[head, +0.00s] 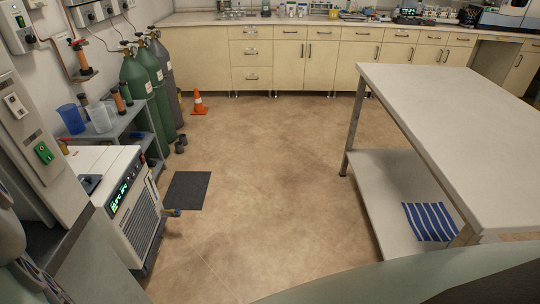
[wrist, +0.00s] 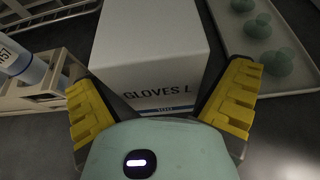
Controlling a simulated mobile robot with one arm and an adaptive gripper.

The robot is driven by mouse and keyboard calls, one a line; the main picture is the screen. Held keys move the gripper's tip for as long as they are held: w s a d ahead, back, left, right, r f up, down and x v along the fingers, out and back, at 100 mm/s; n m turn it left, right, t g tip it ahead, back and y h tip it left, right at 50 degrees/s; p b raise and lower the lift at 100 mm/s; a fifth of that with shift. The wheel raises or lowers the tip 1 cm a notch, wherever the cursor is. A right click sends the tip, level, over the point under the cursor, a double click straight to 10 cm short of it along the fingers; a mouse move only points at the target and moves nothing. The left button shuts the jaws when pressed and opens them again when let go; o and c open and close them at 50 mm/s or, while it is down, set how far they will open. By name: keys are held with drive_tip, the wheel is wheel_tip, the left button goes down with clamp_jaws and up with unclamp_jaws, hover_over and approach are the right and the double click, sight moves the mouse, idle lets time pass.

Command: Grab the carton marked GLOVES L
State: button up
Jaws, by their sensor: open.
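The white carton (wrist: 150,45) marked GLOVES L stands on a dark surface in the wrist view, its lettered face toward me. A blue band with small print shows low on that face. My gripper (wrist: 162,88) is open, with one yellow finger at the carton's left and one at its right. The fingers are near its front corners; I cannot tell whether either touches. The pale green body of my gripper hides the carton's lower front. I do not make out the carton in the head view.
In the wrist view, a beige rack (wrist: 40,92) with a blue-and-white tube (wrist: 22,62) stands close left. A pale tray (wrist: 292,80) with green domed pieces lies right. The head view shows a white-topped table (head: 460,110), an orange cone (head: 198,102), and open floor.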

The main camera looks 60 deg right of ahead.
drive_tip(key=shift+c, duration=0.3)
drive_tip(key=c, duration=1.3)
drive_tip(key=shift+r, duration=0.1)
